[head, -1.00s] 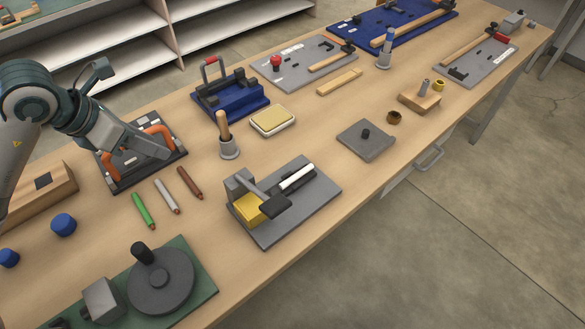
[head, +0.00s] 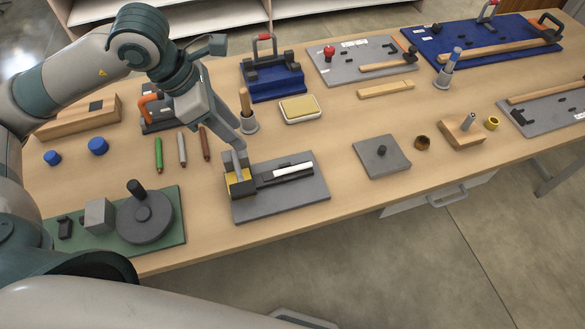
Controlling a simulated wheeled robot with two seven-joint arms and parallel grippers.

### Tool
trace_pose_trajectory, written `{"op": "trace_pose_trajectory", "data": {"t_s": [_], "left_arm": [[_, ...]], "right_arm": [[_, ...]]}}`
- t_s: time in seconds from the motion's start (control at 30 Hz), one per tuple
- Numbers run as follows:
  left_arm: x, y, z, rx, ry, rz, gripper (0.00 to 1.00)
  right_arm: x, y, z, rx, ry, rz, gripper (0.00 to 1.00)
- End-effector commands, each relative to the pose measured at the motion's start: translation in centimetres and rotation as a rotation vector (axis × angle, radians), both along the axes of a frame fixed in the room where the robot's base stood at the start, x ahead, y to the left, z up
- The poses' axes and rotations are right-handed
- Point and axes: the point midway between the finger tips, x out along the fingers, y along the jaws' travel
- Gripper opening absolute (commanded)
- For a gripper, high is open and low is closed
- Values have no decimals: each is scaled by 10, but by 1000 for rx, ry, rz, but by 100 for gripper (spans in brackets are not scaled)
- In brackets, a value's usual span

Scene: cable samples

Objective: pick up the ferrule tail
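Three short rods lie side by side on the bench: a green one (head: 158,155), a light grey one (head: 182,150) and a reddish-brown one (head: 205,144). I cannot tell which, if any, is the ferrule tail. My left gripper (head: 232,140) points down just right of the brown rod, near the grey cup with a wooden handle and the clamp fixture. Its fingers are small and seen edge-on, so their opening is unclear, and nothing is clearly held. My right gripper is not in view.
A grey plate (head: 310,195) carries a yellow block and white bar close to the gripper. A grey cup (head: 249,124) and a yellow-topped tray (head: 300,109) stand behind. A green board (head: 172,230) with a round disc is at front left. Bare bench lies before the rods.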

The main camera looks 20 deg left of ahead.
Motion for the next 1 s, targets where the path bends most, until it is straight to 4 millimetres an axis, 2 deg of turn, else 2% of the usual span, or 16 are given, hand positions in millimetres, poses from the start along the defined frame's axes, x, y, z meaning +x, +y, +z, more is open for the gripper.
{"op": "trace_pose_trajectory", "data": {"t_s": [0.27, 0.47, 1.0], "left_arm": [[0, 0, -1, 0, 0, 1, 36], [3, -5, -14, -1, 3, 1, 36], [22, -34, -97, -1, 3, 2, 36]], "right_arm": [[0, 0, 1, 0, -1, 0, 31], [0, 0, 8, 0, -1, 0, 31], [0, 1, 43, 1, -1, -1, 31]]}}
